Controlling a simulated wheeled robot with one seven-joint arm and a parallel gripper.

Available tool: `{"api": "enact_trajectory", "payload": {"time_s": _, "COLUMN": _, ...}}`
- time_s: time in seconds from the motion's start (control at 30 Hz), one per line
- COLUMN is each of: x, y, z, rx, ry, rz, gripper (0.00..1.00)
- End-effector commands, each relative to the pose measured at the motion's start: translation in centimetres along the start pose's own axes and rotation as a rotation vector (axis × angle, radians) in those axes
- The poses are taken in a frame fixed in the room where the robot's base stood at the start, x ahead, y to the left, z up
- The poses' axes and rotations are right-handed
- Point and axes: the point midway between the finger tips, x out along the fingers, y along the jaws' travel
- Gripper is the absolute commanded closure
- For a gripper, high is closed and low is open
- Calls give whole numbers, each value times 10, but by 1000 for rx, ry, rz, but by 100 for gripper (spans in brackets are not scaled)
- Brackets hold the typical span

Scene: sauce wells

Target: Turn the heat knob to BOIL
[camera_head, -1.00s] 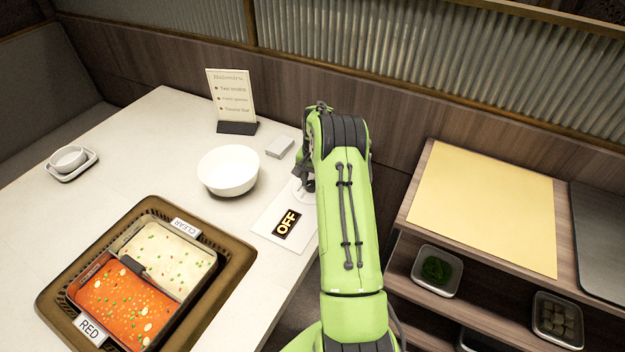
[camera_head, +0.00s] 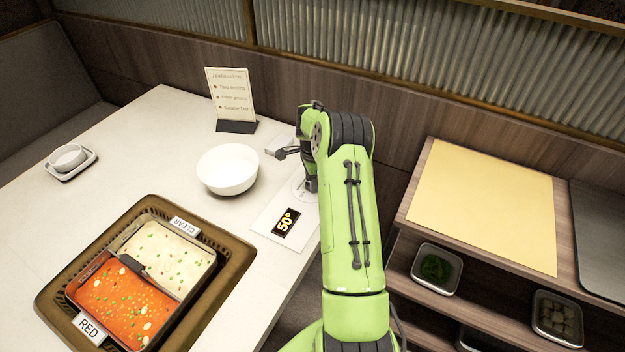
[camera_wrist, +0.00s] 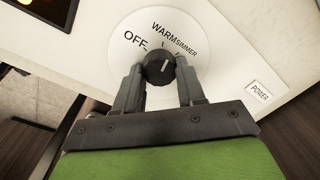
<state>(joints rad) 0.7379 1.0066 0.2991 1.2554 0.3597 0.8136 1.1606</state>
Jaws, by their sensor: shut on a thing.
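The black heat knob (camera_wrist: 157,70) sits on a round white dial (camera_wrist: 196,27) with the words OFF, WARM and SIMMER. Its pale pointer mark aims up and slightly right, near WARM and SIMMER. My gripper (camera_wrist: 160,68) is shut on the knob, one finger on each side. No BOIL word shows; my fingers cover part of the dial. In the head view the display (camera_head: 286,222) reads 50°, and my arm hides the knob.
A split pot of red and clear broth (camera_head: 130,235) is set in the table (camera_head: 60,215). A white bowl (camera_head: 228,170) and a menu card (camera_head: 231,95) stand left of my arm. A POWER label (camera_wrist: 260,91) lies right of the dial. A shelf unit (camera_head: 400,222) stands on the right.

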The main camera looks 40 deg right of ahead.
Motion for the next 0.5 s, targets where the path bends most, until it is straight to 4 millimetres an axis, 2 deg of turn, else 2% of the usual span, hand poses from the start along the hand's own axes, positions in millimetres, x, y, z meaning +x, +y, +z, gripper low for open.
{"api": "enact_trajectory", "payload": {"time_s": 0.5, "x": 0, "y": 0, "z": 1, "rx": 489, "ry": 25, "rz": -4, "gripper": 91}}
